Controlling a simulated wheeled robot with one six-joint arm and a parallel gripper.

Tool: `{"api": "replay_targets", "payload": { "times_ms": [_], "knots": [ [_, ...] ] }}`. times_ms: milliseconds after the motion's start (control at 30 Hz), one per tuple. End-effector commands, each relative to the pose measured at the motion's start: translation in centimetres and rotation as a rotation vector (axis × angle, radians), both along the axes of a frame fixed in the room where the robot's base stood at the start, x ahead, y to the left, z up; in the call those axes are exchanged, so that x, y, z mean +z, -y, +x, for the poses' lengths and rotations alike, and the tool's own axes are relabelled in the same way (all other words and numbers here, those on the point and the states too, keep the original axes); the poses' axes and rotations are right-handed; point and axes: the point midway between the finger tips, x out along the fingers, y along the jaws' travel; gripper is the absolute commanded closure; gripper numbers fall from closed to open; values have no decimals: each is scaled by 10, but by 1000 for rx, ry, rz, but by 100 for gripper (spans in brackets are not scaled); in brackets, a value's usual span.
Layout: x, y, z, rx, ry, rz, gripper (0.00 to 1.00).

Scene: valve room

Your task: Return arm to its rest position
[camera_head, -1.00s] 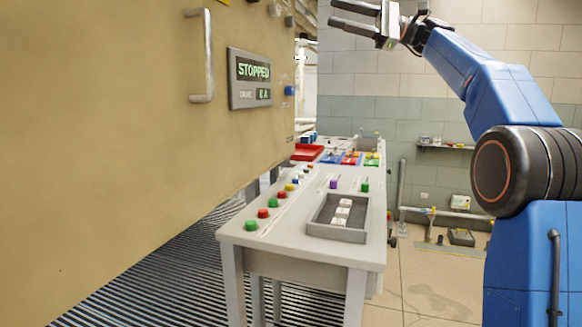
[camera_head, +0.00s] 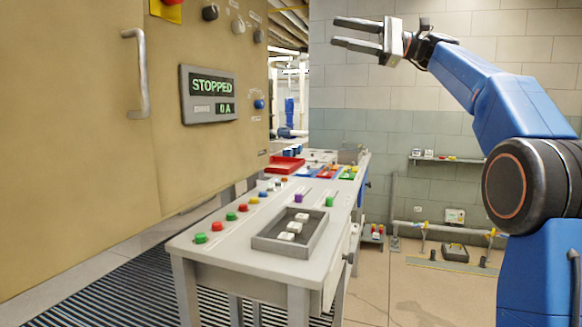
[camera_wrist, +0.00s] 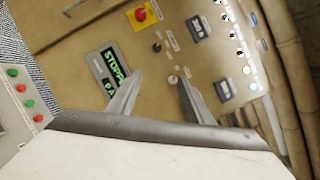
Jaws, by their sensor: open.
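My gripper (camera_head: 357,33) is at the top of the head view, raised on my blue arm and pointing left toward the tan cabinet. Its two grey fingers are apart with nothing between them. In the wrist view the open fingers (camera_wrist: 152,98) show in front of the cabinet face. The cabinet (camera_head: 70,110) carries a display (camera_head: 209,94) reading "STOPPED", which also shows in the wrist view (camera_wrist: 108,73), partly behind a finger. A red knob on a yellow plate (camera_wrist: 141,14) and several dark knobs are on the same face.
A grey table (camera_head: 225,264) with coloured buttons stands below the gripper. It holds a grey tray (camera_head: 262,243) with white blocks and a red tray (camera_head: 283,166) farther back. A shelf (camera_head: 446,159) is on the tiled wall.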

Motion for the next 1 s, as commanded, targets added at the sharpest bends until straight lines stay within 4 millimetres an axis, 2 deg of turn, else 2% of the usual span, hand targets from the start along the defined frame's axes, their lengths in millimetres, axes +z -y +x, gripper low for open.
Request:
{"api": "replay_targets", "payload": {
  "times_ms": [367,567,767,1000],
  "knots": [
    [-35,-14,-10,-99,7,-111,54],
    [-74,-22,-26,-181,24,-230,54],
    [-144,-26,-59,-275,67,-429,54],
    [-242,-13,-112,-340,146,-699,54]
  ]
}}
